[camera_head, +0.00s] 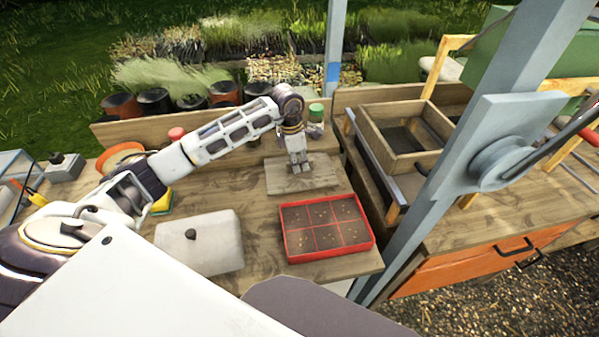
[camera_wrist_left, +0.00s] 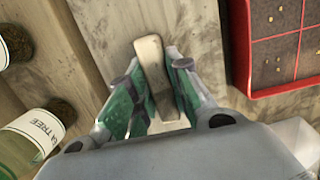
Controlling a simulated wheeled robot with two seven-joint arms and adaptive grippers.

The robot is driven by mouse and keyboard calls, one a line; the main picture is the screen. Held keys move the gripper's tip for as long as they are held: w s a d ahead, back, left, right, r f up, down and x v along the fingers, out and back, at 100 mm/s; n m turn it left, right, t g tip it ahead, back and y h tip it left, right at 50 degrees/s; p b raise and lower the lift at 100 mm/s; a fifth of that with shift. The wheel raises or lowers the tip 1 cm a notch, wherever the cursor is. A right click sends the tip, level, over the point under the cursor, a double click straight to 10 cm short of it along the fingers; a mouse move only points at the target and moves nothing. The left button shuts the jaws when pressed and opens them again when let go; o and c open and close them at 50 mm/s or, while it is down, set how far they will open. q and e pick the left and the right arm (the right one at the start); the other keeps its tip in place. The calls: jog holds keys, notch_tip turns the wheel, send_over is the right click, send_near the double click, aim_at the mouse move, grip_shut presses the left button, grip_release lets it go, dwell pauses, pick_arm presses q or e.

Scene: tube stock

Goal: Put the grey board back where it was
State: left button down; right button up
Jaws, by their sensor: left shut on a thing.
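The grey-brown wooden board (camera_head: 318,178) lies on or just above the bench, behind the red tray; I cannot tell whether it touches the bench. My left gripper (camera_head: 299,166) is over its middle, pointing down. In the left wrist view, the green-padded fingers of the left gripper (camera_wrist_left: 155,102) are shut on a pale upright bar (camera_wrist_left: 151,62), which looks like the board's handle. The board (camera_wrist_left: 115,28) shows beneath it. The bar's lower end is partly hidden between the fingers. My right gripper is in neither view.
A red sectioned tray (camera_head: 285,247) with seeds stands in front of the board. A white lidded box (camera_head: 205,247) is to its left. Jars (camera_head: 315,118) stand behind, and labelled jars (camera_wrist_left: 38,128) show in the wrist view. A grey post (camera_head: 436,190) rises at right.

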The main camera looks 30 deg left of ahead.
pick_arm(q)
jog(key=shift+f, duration=0.5)
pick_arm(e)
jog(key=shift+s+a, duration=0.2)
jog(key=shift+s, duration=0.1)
pick_arm(q)
jog(key=shift+f, duration=0.1)
jog(key=shift+f, duration=1.8)
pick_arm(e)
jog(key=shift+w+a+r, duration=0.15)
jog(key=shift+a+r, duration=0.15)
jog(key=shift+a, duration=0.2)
pick_arm(q)
jog(key=shift+f, duration=0.15)
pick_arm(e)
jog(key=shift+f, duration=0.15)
